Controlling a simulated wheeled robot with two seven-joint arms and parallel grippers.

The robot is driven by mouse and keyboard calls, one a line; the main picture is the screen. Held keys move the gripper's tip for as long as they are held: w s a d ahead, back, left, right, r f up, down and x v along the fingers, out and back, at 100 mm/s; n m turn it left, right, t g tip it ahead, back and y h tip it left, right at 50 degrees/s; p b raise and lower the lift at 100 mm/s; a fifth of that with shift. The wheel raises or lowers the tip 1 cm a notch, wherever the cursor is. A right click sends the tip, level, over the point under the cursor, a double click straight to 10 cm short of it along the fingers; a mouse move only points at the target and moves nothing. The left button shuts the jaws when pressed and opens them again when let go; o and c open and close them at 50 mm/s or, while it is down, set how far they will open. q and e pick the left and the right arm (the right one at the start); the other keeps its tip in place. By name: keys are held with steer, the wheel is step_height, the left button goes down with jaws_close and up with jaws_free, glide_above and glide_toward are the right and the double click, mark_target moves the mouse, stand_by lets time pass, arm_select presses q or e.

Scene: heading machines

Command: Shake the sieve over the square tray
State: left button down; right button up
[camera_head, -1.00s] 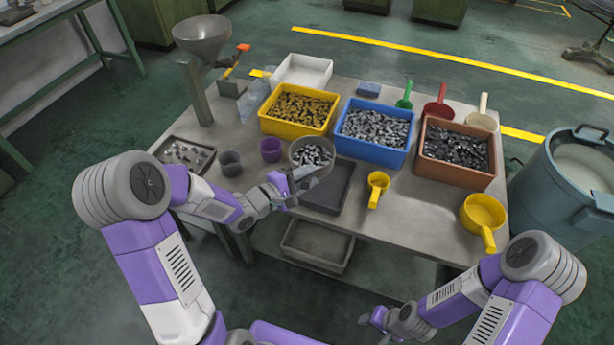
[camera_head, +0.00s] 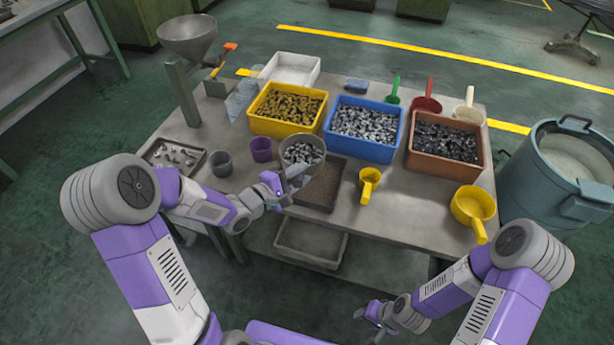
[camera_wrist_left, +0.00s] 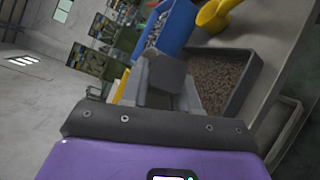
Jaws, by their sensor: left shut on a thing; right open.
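The sieve (camera_head: 283,154) is a round grey vessel with silvery metal pieces in it. My left gripper (camera_head: 284,184) is shut on it at its near side and holds it by the left edge of the square tray. The square tray (camera_head: 315,209) is dark and shallow, and brown grains cover its floor. The sieve and my gripper hide its left part. In the left wrist view the tray (camera_wrist_left: 249,88) with its grains shows right of the grey gripper parts (camera_wrist_left: 165,80); I cannot make out the sieve there. My right gripper (camera_head: 369,313) is open and empty in front of the table.
Yellow (camera_head: 264,127), blue (camera_head: 360,150) and brown (camera_head: 445,165) bins of parts stand behind. Grey (camera_head: 221,164) and purple (camera_head: 261,150) cups stand left of the sieve. A yellow scoop (camera_head: 369,186) lies right of the tray. Another tray (camera_head: 312,258) sits on the lower shelf.

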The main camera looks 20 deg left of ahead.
arm_select(q)
steer(key=d, duration=0.5)
steer(key=a, duration=0.4)
steer(key=shift+w+a+r, duration=0.15)
steer(key=shift+a, duration=0.4)
steer(key=d, duration=0.5)
steer(key=a, duration=0.5)
steer(key=shift+a, duration=0.1)
steer(key=shift+s+a, duration=0.15)
steer(key=shift+s, duration=0.05)
steer(key=shift+d, duration=0.2)
